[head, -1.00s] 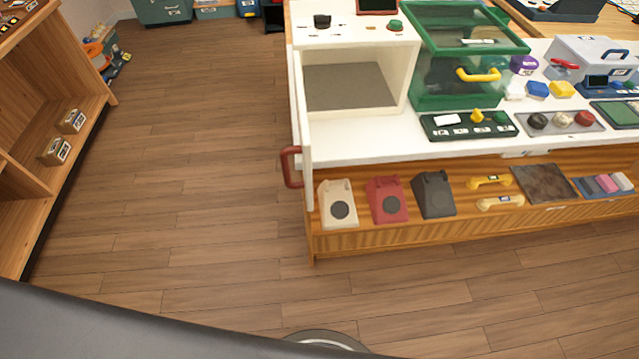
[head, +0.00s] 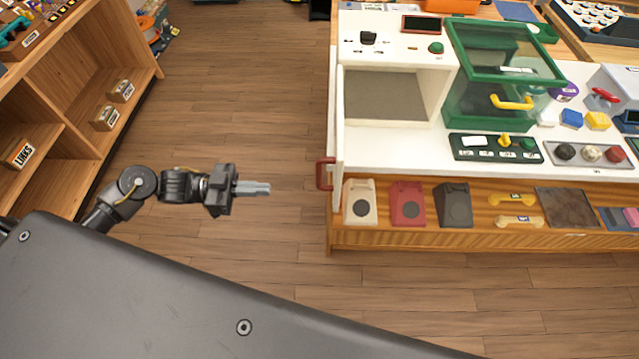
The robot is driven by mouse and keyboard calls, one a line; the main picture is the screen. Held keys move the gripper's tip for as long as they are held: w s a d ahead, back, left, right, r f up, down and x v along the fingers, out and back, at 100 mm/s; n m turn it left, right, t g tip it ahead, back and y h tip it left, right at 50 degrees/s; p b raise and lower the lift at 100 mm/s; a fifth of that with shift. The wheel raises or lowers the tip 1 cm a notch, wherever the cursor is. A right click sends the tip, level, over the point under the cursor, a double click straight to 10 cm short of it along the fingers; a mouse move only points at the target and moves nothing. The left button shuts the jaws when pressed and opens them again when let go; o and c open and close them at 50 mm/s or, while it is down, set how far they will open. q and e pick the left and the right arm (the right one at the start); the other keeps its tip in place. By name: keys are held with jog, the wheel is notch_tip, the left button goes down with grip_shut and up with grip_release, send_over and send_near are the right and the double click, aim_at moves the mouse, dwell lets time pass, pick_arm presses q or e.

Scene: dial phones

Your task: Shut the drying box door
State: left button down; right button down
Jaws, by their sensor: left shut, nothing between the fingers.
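The drying box (head: 447,84) is a white box at the left end of the counter, with an open front and a grey interior. Its white door (head: 338,130) stands open, swung out toward me and seen nearly edge-on at the box's left side. A red handle (head: 322,174) is on the door's left, outer face. My left gripper (head: 268,188) is shut and empty, pointing right, over the floor to the left of the handle and apart from it. My right gripper is not in view.
A green case with a yellow handle (head: 512,102) stands right of the box. Telephones, such as the red one (head: 407,203), sit on the lower front shelf (head: 400,238). A wooden shelf unit (head: 146,75) is at left. Floor between is clear.

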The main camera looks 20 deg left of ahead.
pick_arm(q)
jog(key=p+x, duration=0.5)
jog(key=x, duration=0.9)
jog(key=shift+s, duration=0.25)
jog(key=shift+d+r, duration=0.15)
jog(key=shift+r, duration=0.05)
